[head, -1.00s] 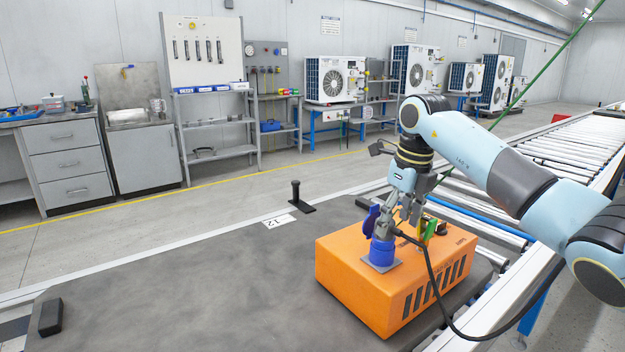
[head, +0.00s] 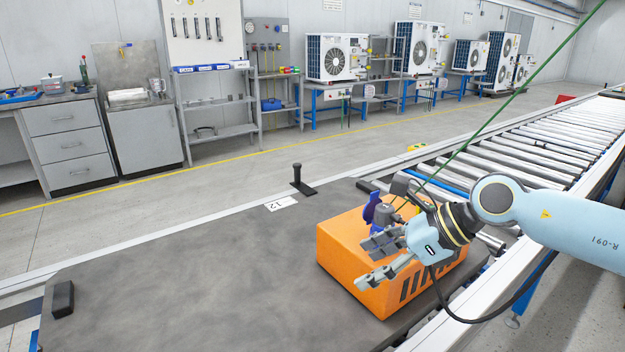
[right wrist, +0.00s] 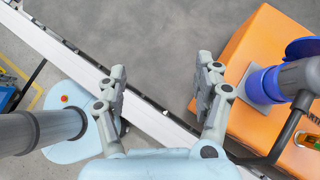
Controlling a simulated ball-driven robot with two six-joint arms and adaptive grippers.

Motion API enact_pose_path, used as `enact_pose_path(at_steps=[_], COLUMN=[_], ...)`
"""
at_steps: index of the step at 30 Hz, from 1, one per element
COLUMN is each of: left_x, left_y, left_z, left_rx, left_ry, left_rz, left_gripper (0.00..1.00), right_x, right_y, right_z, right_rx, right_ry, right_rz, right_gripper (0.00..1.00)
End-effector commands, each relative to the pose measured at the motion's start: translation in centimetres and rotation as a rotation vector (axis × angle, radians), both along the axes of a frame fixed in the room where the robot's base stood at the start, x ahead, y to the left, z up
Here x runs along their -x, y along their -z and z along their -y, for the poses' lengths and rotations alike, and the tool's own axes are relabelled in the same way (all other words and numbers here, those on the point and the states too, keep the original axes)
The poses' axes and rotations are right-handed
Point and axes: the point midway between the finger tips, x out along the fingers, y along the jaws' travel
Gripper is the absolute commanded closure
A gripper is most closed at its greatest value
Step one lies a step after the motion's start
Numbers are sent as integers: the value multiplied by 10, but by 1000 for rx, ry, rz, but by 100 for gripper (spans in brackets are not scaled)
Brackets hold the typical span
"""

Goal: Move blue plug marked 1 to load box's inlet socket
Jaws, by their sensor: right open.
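The orange load box (head: 345,262) sits at the right end of the grey table. The blue inlet socket (right wrist: 262,86) stands on its top, with a blue lid (head: 370,207) swung up beside it. A grey plug body (head: 384,216) sits in the socket, and it also shows in the right wrist view (right wrist: 301,76). A black cable runs from it. Its mark is not readable. My right gripper (head: 364,264) is open and empty, in front of the box and apart from the plug; it also shows in the right wrist view (right wrist: 161,68). My left gripper is out of view.
A black post on a base (head: 298,180) and a label "12" (head: 281,203) are at the table's back edge. A black block (head: 63,299) lies at the left. The roller conveyor (head: 545,146) runs behind right. The table's middle is clear.

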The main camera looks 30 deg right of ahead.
Motion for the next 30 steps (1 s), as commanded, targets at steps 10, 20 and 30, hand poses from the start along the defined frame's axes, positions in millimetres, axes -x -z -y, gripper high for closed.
enact_pose_path(at_steps=[10,20,30], left_x=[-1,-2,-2], left_y=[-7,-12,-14], left_z=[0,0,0], left_rx=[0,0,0], left_ry=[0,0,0], left_rz=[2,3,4], left_gripper=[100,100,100], right_x=[4,4,2], right_y=[-48,-103,-155], right_z=[-52,-89,-113], right_rx=[-140,-268,-389], right_ry=[-156,-242,-277], right_rz=[139,249,347], right_gripper=[31,31,31])
